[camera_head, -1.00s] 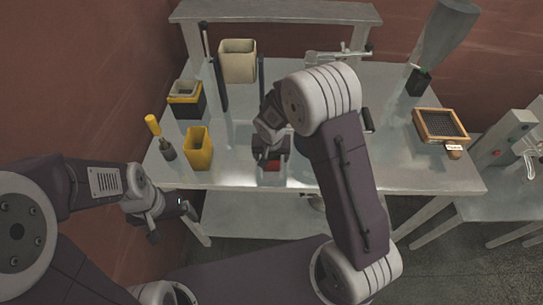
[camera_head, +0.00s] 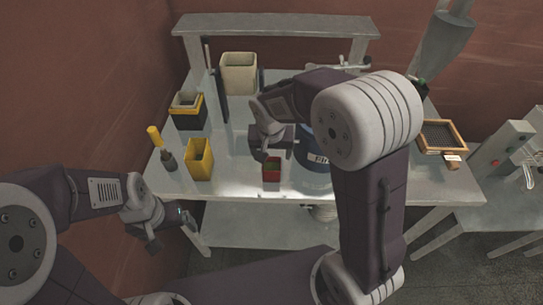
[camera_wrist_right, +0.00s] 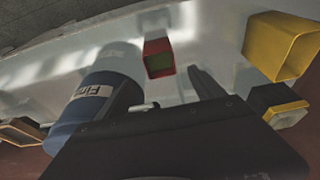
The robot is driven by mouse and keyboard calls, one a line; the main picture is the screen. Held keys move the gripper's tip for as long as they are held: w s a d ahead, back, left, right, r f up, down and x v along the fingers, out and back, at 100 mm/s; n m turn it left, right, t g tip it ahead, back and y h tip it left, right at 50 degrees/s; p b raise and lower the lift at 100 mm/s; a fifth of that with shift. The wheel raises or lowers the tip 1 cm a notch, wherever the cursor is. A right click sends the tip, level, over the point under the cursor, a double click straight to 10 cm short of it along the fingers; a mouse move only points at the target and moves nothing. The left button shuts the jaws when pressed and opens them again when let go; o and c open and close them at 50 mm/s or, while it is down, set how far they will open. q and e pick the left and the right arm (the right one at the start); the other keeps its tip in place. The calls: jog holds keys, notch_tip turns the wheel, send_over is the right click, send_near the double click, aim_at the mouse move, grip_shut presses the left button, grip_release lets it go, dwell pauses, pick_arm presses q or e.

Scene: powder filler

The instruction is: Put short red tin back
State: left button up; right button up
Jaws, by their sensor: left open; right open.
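The short red tin (camera_head: 271,170) stands near the front edge of the worktable (camera_head: 228,178), with a greenish inside. My right gripper (camera_head: 276,155) is open and just behind the tin in the head view. In the right wrist view the red tin (camera_wrist_right: 158,58) shows beyond the gap between the two spread fingers of that gripper (camera_wrist_right: 166,88), with nothing between them. My left gripper (camera_head: 165,230) is open and empty, low at the left, off the table's front left corner.
A blue drum with a white label (camera_head: 315,178) stands right of the tin, partly hidden by my right arm. A yellow container (camera_head: 199,160), a yellow-handled tool (camera_head: 160,148), a yellow-black box (camera_head: 187,112) and a beige bin (camera_head: 238,74) stand left. A wood-framed sieve (camera_head: 440,136) lies right.

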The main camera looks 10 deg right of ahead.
jog(key=s+d+f+n+g, duration=0.1)
jog(key=s+d+f, duration=0.1)
jog(key=s, duration=0.5)
jog(key=s+d+f+n+y, duration=0.1)
jog(key=s+d+f+n, duration=0.1)
jog(key=s, duration=0.6)
jog(key=shift+d+f+g, duration=0.25)
jog(key=shift+d+g, duration=0.15)
jog(key=shift+d, duration=0.3)
jog(key=shift+s, duration=0.2)
jog(key=shift+w, duration=0.1)
